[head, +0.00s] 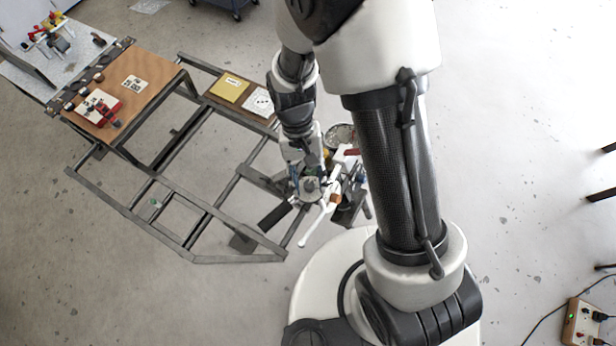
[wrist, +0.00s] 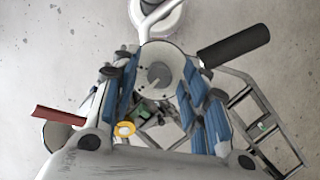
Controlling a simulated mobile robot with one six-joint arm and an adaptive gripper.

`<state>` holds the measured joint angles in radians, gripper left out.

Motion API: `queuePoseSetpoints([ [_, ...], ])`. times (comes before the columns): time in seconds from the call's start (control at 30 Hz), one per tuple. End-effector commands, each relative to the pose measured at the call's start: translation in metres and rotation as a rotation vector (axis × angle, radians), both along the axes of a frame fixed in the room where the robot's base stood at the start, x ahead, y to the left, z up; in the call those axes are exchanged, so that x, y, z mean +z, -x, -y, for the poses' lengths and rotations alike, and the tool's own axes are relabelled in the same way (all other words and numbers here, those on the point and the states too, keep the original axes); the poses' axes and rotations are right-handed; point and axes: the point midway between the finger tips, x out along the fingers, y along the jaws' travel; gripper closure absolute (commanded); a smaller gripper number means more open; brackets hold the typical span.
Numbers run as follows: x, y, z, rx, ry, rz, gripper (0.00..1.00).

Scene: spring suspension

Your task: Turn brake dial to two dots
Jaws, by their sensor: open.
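In the wrist view, a pale round dial (wrist: 160,70) with a darker grey knob at its centre sits between the far ends of my fingers. It looks like the brake dial; its dot marks are too small to read. My gripper (wrist: 155,85) is open, with a blue-padded finger on either side of the dial. I cannot tell whether the pads touch it. In the head view, my gripper (head: 309,187) is low over the cluttered mechanism at the frame's near right corner, and the dial is not clearly visible there.
A white lever (head: 314,227) and a black handle (wrist: 234,46) stick out close to my gripper. A red handle (wrist: 59,115) and a yellow ring (wrist: 124,129) lie nearby. The grey metal frame (head: 200,258) extends left, with a brown board (head: 150,72) on it.

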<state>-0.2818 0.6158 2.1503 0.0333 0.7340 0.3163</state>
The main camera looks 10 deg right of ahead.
Motion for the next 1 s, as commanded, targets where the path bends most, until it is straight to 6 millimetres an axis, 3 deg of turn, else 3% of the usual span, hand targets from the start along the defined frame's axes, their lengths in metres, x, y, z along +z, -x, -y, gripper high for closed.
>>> queuePoseSetpoints([
  [0.27,0.005,-0.003,-0.001,0.000,-0.001,0.003,0.59],
  [0.7,0.084,-0.032,-0.007,0.000,-0.002,0.004,0.59],
  [1.0,0.112,-0.041,-0.009,0.000,0.000,0.000,0.59],
])
